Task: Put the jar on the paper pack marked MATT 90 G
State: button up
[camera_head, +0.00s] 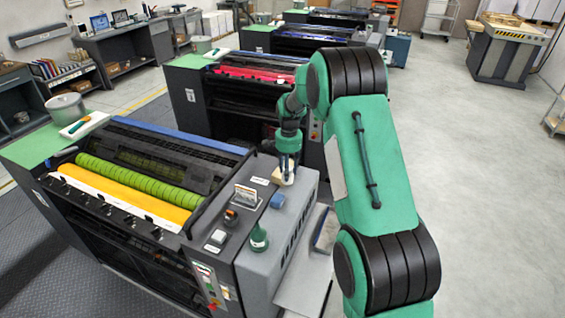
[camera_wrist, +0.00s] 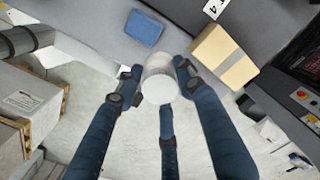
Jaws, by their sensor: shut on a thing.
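My gripper (camera_wrist: 158,86) is shut on a pale grey cylindrical jar (camera_wrist: 160,70), with blue fingers on both sides of it and a third below. A white pack (camera_wrist: 24,102) with a small label sits on a wooden pallet at the left of the wrist view. Its print is too small to read, so I cannot tell whether it is the one marked MATT 90 G.
A tan box (camera_wrist: 223,55) and a blue block (camera_wrist: 143,28) lie on the housing close to the jar. The floor at right (camera_head: 460,180) is clear.

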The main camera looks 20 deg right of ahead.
jog(key=w, duration=0.3)
jog(key=w+d+p, duration=0.1)
jog(key=w, duration=0.3)
jog(key=w+d+f, duration=0.1)
jog(key=w, duration=0.3)
jog(key=shift+w+d+p, duration=0.1)
jog(key=shift+w+p, duration=0.1)
jog(key=shift+p, duration=0.1)
jog(key=shift+f, duration=0.15)
jog(key=shift+f+p, duration=0.4)
jog(key=shift+f, duration=1.25)
jog(key=shift+f, duration=0.1)
jog(key=o, duration=1.2)
